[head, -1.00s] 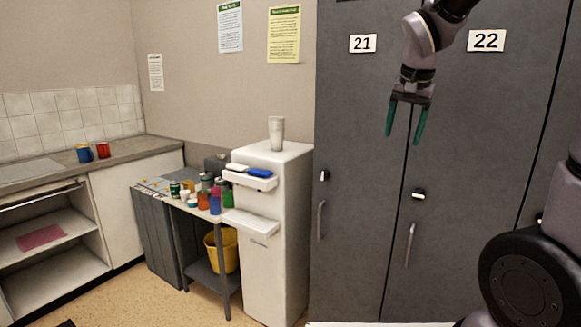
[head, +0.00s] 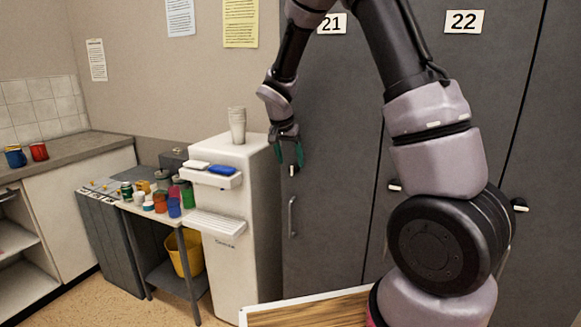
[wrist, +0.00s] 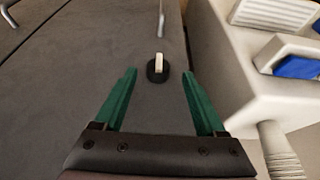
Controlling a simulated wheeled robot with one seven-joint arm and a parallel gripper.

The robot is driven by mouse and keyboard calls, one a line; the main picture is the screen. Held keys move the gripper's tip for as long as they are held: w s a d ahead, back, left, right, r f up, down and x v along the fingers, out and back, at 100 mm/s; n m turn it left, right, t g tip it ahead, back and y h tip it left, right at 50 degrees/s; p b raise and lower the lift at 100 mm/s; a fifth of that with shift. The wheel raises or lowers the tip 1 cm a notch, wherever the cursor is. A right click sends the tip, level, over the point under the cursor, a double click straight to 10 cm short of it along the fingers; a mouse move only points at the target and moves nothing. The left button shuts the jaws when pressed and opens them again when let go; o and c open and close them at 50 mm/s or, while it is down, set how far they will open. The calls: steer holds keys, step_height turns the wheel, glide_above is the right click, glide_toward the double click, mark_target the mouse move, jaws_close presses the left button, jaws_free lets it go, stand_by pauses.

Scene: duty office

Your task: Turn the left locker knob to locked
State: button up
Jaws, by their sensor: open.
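The left locker, marked 21, is a dark grey door (head: 335,110). Its knob (head: 294,170) is a white bar on a black base, above the door handle (head: 292,217). In the wrist view the knob (wrist: 158,66) shows its bar lying along the door's length, upright on the door. My gripper (head: 288,155) has green fingers and is at the upper left of the door, close to the knob. In the wrist view the gripper (wrist: 159,76) is open and empty, with the knob framed between and slightly beyond its fingertips; contact cannot be told.
A white dispenser (head: 235,260) with stacked cups (head: 237,125) stands just left of the locker. A wooden surface with a white edge (head: 310,312) is at the bottom. A cluttered side table (head: 140,210) stands farther left.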

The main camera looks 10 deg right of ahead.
mark_target(292, 165)
steer(key=shift+x, duration=1.8)
steer(key=shift+s, duration=0.1)
jaws_close()
